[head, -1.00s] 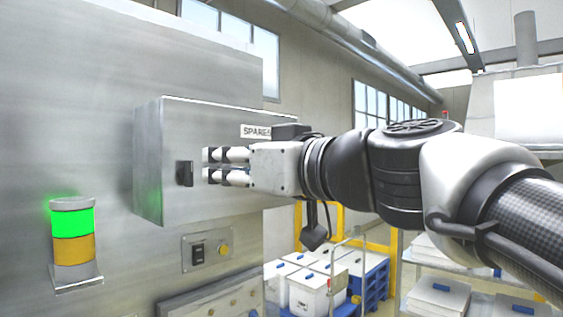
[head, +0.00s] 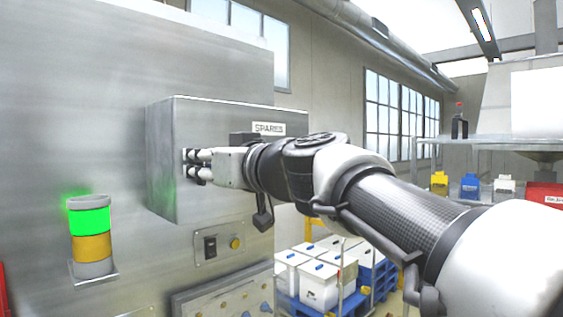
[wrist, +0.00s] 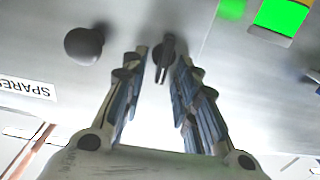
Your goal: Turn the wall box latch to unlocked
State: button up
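The wall box (head: 225,180) is a grey metal box with a SPARES label, fixed to the large metal panel. Its latch is a small dark handle, hidden behind my fingers in the head view. In the wrist view the latch (wrist: 165,57) lies between my fingertips, with a gap visible on both sides. My gripper (head: 186,163) is open at the box front; its two fingers also show in the wrist view (wrist: 162,66). I cannot tell whether the fingertips touch the box face.
A round dark knob (wrist: 84,45) is beside the latch. A lit green and amber stack light (head: 92,220) stands left of the box. A switch plate (head: 222,244) is below.

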grip_shut()
jog(key=shift+m, duration=0.3)
jog(key=m, duration=0.5)
jog(key=w+f+m+b, duration=0.1)
jog(key=m, duration=0.5)
jog(key=d+m, duration=0.1)
jog(key=m, duration=0.5)
jog(key=shift+w+d+f+b, duration=0.1)
jog(key=shift+w+f+b, duration=0.1)
jog(key=shift+f+b, duration=0.15)
jog(key=shift+m, duration=0.4)
jog(key=shift+o, duration=0.4)
grip_release()
